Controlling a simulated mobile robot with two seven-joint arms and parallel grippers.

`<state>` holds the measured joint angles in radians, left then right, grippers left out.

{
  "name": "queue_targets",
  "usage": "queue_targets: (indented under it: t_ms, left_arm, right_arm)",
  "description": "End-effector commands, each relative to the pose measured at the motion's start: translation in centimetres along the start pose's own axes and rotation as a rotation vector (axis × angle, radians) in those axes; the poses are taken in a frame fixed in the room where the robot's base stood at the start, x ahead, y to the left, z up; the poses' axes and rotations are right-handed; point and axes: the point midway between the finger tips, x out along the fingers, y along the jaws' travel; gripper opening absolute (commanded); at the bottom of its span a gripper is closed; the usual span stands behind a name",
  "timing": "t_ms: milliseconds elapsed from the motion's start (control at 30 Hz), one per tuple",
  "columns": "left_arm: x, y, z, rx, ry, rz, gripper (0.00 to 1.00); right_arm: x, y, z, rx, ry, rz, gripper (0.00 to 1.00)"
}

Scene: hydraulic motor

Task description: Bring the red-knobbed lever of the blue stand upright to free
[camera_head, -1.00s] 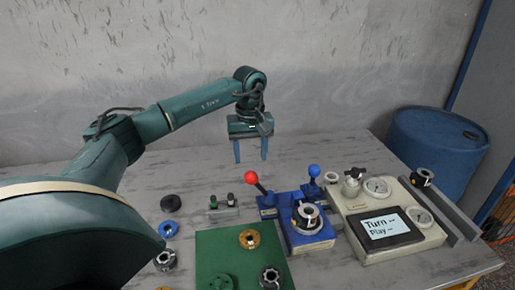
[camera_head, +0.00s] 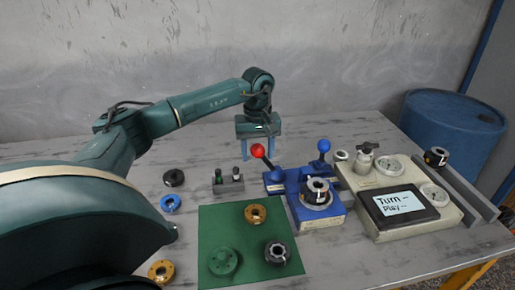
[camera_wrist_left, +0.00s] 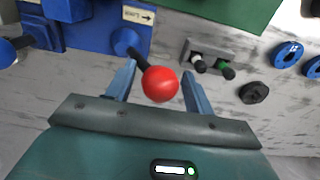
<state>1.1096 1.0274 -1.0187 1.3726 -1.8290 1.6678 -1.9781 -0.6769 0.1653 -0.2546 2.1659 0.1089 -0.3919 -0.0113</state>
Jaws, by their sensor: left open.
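The blue stand (camera_head: 325,214) is right of centre on the table, with a dark ring-shaped part (camera_head: 317,191) seated on it. Its red-knobbed lever (camera_head: 258,151) leans to the left, away from the upright. A second lever with a blue knob (camera_head: 324,146) stands at the stand's back right. My left gripper (camera_head: 262,158) is open, right behind the red knob. In the left wrist view the red knob (camera_wrist_left: 160,84) shows between the two blue fingers, with gaps on both sides. My right gripper is not in view.
A cream panel (camera_head: 353,182) with gauges and a screen stands right of the stand. A green mat (camera_head: 212,232) with several parts lies in front. A blue barrel (camera_head: 455,130) is behind right.

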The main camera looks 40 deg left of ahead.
Motion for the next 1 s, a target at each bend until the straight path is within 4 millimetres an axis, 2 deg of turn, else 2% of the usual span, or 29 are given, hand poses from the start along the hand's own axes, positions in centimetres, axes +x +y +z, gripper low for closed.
queue_targets:
  t_ms: [167, 433, 667, 1000]
  left_arm:
    - [0.0, 0.0, 0.0, 0.000, 0.000, 0.000, 0.53]
    - [0.0, -0.1, 0.0, -0.001, -0.001, -0.003, 0.31]
    - [-0.1, -0.1, 0.0, -0.002, -0.002, -0.007, 0.30]
    - [-0.7, 1.1, 0.0, -0.002, 0.000, -0.005, 0.27]
  right_arm:
    - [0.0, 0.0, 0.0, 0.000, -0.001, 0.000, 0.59]
    - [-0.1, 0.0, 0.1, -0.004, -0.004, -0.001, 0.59]
    - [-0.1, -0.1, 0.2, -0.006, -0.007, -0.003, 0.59]
    - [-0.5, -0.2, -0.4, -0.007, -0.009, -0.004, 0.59]
